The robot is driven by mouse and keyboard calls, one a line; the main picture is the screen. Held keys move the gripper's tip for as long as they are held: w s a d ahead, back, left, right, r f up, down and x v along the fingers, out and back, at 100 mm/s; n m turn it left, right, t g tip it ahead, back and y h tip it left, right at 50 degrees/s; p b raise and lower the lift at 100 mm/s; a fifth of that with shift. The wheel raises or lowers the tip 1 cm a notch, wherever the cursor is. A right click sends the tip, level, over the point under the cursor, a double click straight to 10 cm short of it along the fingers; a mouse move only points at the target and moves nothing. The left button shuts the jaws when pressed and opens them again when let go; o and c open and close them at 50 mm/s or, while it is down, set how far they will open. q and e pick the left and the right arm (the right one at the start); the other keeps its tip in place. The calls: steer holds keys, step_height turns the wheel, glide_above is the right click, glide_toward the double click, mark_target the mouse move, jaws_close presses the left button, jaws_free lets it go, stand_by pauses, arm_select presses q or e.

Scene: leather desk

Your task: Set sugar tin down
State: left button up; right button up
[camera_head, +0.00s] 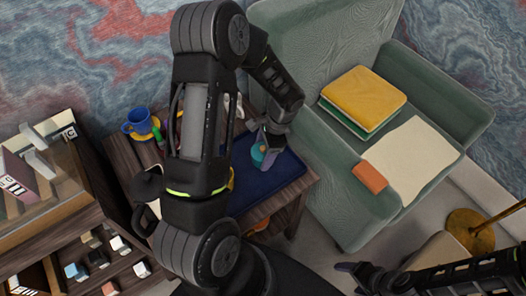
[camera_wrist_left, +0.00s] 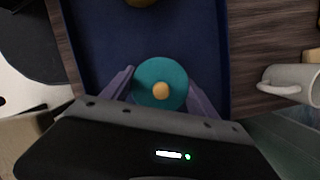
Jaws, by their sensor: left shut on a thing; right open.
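The sugar tin, with a round teal lid and yellow knob, shows from above in the left wrist view (camera_wrist_left: 160,84) and partly in the head view (camera_head: 258,154). My left gripper (camera_head: 266,149) is shut on it, one finger on each side. The tin is over the dark blue tray (camera_head: 284,174), which also shows in the left wrist view (camera_wrist_left: 98,35). I cannot tell whether its base touches the tray. My right gripper (camera_head: 352,270) is open and empty at the bottom, away from the table. My left arm hides part of the table.
A blue mug (camera_head: 138,121) stands on a yellow saucer at the table's left. A pale mug (camera_wrist_left: 288,86) is right of the tray in the left wrist view. A green armchair (camera_head: 350,205) borders the table's right. Much of the tray's right part is clear.

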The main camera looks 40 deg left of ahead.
arm_select(q)
steer(key=shift+f, duration=0.1)
steer(key=o, duration=1.4)
steer(key=shift+c, duration=0.2)
steer(key=v, duration=1.2)
